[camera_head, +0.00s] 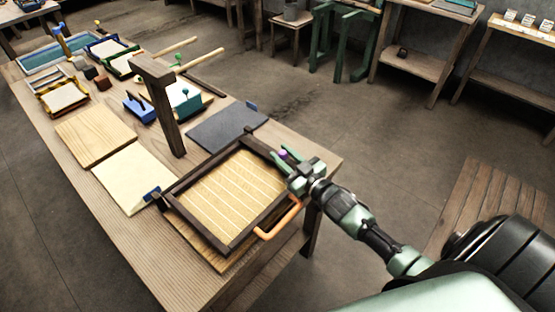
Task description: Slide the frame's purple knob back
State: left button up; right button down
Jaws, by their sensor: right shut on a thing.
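The frame (176,201) is a dark wooden rectangle around a tan slatted screen (232,190), lying near the front right end of the table. An orange handle (283,222) is on its near right side. The purple knob (283,154) shows as a small spot at the frame's right side, partly hidden by my right gripper. My right gripper (284,157) reaches in from the right, with green fingers at the knob, and is shut on it. My left gripper is not in view.
A dark post (166,110) with a crosspiece stands on the table behind the frame. A dark grey mat (227,127), a cream sheet (131,178) and a wooden board (95,136) lie nearby.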

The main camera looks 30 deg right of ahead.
jog(key=shift+w+d+r, duration=0.1)
jog(key=shift+d+r, duration=0.05)
jog(key=shift+d, duration=0.05)
jog(key=c, duration=1.1)
grip_release()
jog(key=shift+c, duration=0.2)
jog(key=shift+o, duration=0.2)
jog(key=shift+d, duration=0.15)
jog(key=shift+s+f, duration=0.2)
jog(key=shift+s, duration=0.2)
jog(key=s, duration=0.4)
jog(key=s+d+b, duration=0.1)
jog(key=s, duration=0.2)
